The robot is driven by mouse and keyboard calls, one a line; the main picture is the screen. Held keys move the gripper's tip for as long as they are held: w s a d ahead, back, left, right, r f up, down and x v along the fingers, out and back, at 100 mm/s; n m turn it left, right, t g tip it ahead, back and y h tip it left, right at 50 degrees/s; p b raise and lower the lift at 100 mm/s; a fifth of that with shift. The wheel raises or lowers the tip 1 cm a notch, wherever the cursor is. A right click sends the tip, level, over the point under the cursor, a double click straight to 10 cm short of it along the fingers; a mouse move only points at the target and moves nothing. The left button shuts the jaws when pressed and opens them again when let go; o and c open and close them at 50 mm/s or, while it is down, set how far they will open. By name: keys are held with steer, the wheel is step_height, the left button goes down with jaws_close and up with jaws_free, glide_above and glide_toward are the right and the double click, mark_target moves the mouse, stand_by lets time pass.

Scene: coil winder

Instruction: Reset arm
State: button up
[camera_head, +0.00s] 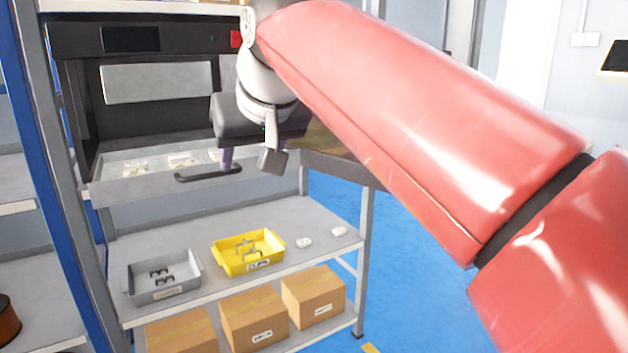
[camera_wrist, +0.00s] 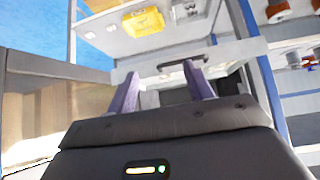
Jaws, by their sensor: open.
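My gripper (camera_head: 248,160) hangs in front of the dark machine (camera_head: 80,110) at the upper left, just above its pulled-out drawer (camera_head: 140,186). In the wrist view my gripper (camera_wrist: 165,84) shows two purple fingers spread apart with nothing between them. The drawer's black handle (camera_head: 208,175) lies close below the fingers in the head view and appears just beyond their tips in the wrist view (camera_wrist: 182,64). It looks apart from the fingers. Small white parts (camera_head: 180,160) lie in the drawer. My red arm covers the upper right and hides part of the machine.
The shelf below holds a grey bin (camera_head: 160,291), a yellow bin (camera_head: 248,266) and two small white pieces (camera_head: 305,242). Cardboard boxes (camera_head: 254,316) stand on the lowest level. A shelf post (camera_head: 365,260) stands at the right, with clear blue floor (camera_head: 420,270) beyond.

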steer(key=s+d+f+m+h, duration=0.25)
steer(key=s+d+f, duration=0.25)
steer(key=d+f, duration=0.8)
steer(key=s+d+f+m+g, duration=0.1)
steer(key=s+d+f, duration=0.4)
steer(key=f, duration=0.3)
steer(key=s+d+f+m+g+h, duration=0.1)
steer(key=s+d+f+m, duration=0.1)
steer(key=s+d+f, duration=0.4)
step_height(320, 180, down, 4)
steer(key=shift+s+r, duration=0.25)
steer(key=shift+s, duration=0.4)
steer(key=shift+d+h, duration=0.1)
steer(key=shift+h, duration=0.15)
